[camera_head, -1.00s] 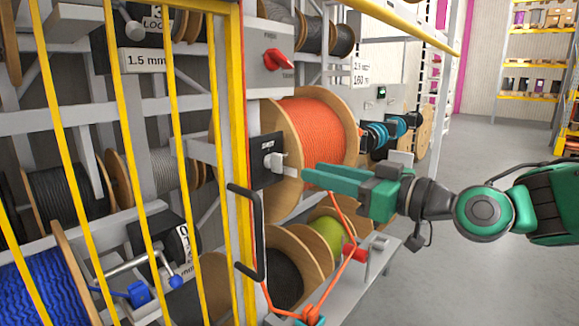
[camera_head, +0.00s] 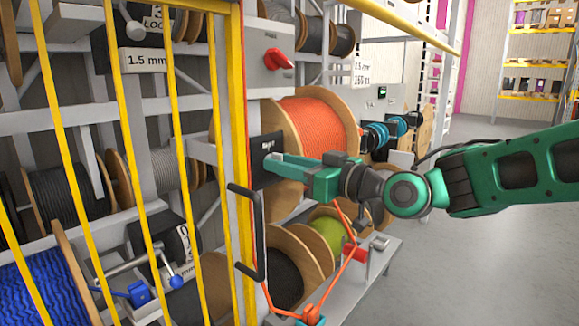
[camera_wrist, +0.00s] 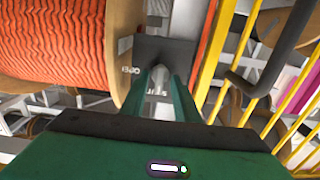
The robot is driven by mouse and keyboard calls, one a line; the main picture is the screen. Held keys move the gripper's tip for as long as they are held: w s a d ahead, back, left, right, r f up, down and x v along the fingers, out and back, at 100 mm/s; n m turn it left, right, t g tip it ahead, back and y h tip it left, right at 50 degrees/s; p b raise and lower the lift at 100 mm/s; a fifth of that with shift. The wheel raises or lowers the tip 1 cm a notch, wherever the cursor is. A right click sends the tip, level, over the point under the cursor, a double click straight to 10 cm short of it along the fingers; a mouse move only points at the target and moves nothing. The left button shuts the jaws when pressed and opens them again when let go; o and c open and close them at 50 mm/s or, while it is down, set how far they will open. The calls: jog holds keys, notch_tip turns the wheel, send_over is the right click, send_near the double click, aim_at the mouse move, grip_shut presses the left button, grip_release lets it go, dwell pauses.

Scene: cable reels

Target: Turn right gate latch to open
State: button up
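The right gate latch is a black plate (camera_head: 259,150) on the edge of the yellow-framed gate (camera_head: 238,120), with a pale metal handle. In the head view my gripper (camera_head: 270,162) reaches the plate from the right and covers the handle. In the wrist view the plate (camera_wrist: 178,50) is straight ahead, with "SHUT" and a second, partly readable word on it. The pale handle (camera_wrist: 160,78) lies between the fingertips of my gripper (camera_wrist: 161,90). The fingers are apart, one on each side of the handle. I cannot tell whether they touch it.
A large orange cable reel (camera_head: 315,120) stands right behind the latch. A black bar handle (camera_head: 250,235) juts from the gate below it. A grey box with a red knob (camera_head: 276,60) is above. The floor (camera_head: 470,250) at the right is clear.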

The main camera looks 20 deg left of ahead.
grip_shut()
jog(key=shift+r+m, duration=0.1)
jog(key=shift+m, duration=0.2)
jog(key=m, duration=1.7)
jog(key=shift+w+d, duration=0.1)
jog(key=shift+w, duration=0.1)
dwell(0.4)
